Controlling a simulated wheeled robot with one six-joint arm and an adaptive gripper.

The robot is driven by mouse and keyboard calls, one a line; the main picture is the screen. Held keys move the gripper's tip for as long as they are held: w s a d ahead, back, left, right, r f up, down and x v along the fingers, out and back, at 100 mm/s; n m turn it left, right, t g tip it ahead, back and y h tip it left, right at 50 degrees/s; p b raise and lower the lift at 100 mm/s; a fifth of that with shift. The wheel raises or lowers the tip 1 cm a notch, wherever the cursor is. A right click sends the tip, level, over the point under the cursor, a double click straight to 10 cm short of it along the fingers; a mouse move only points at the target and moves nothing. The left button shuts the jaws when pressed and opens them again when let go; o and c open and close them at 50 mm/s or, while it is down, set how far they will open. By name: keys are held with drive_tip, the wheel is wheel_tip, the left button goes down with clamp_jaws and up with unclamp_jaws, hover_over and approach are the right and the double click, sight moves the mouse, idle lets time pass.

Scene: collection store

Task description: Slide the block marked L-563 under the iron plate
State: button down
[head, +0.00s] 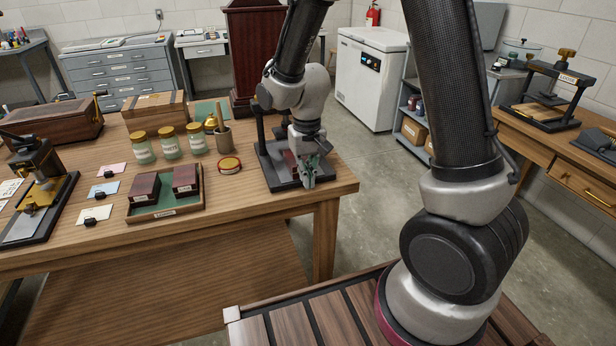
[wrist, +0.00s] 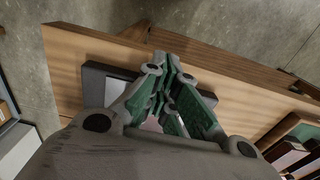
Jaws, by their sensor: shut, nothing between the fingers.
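My gripper (head: 308,178) is shut and empty, pointing down over the front of a dark press-like stand (head: 268,172) at the table's right end. In the wrist view, the gripper's green-padded fingers (wrist: 172,92) are over the stand's dark base (wrist: 95,88). A dark red block (head: 289,159) shows partly behind the gripper, on the stand; I cannot tell if they touch. Two more dark red blocks, a left one (head: 145,187) and a right one (head: 185,178), sit in a green-lined tray (head: 166,212). No L-563 marking is readable. The iron plate is not clearly visible, hidden by my arm.
A brass-and-black press (head: 40,185) is at the far left. Another press (head: 550,100) stands on the right-hand table. Floor between tables is clear.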

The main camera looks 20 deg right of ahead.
drive_tip(key=w, duration=0.9)
drive_tip(key=shift+w, duration=0.1)
